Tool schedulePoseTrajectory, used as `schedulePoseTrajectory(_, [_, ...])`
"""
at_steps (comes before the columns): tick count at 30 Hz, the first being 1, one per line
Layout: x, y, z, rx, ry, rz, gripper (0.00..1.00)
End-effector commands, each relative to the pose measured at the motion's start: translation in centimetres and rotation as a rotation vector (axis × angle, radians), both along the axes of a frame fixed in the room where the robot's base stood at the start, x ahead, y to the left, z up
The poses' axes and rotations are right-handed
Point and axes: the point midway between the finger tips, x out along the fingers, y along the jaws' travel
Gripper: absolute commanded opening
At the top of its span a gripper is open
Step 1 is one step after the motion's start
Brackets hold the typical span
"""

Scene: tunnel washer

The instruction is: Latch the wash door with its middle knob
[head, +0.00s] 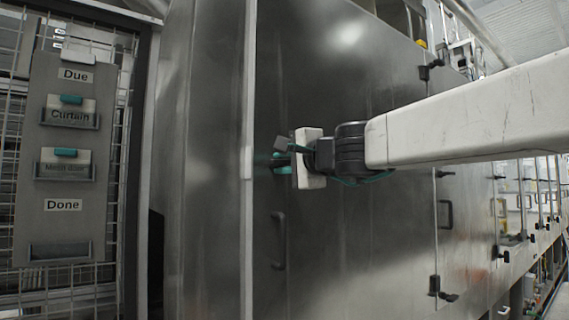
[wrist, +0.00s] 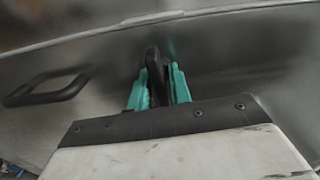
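The wash door (head: 345,235) is a large flat steel panel, standing against the pale upright frame strip at its left edge. My gripper (head: 277,163), with teal fingers, is close to the door face near that edge, at about mid height. In the wrist view my gripper (wrist: 157,72) has a dark, narrow piece between its teal fingers, probably the middle knob. Whether the fingers press on it is unclear. The knob is not clearly visible in the head view, where the gripper covers that spot.
A black door handle (head: 279,241) is below my gripper; it also shows at the left in the wrist view (wrist: 47,89). A small plate (head: 247,162) is on the frame strip. A card board (head: 65,150) hangs at the left. More doors and black latches line the right.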

Motion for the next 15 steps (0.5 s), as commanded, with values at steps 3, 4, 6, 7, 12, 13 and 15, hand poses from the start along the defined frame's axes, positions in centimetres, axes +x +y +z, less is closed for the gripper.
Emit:
schedulePoseTrajectory(3, [-0.01,-0.03,-0.01,0.0,0.0,0.0,0.0])
schedulePoseTrajectory(4, [-0.01,-0.03,-0.01,0.0,0.0,0.0,0.0])
schedulePoseTrajectory(6, [-0.01,-0.03,-0.01,0.002,0.002,0.0,0.0])
schedulePoseTrajectory(7, [-0.01,-0.03,-0.01,0.007,0.005,0.0,0.0])
schedulePoseTrajectory(12, [-0.01,-0.03,-0.01,0.068,0.046,0.0,0.0])
schedulePoseTrajectory(13, [0.0,-0.03,-0.02,0.071,0.048,0.0,0.0])
schedulePoseTrajectory(15, [-0.01,-0.02,-0.02,0.071,0.048,0.0,0.0])
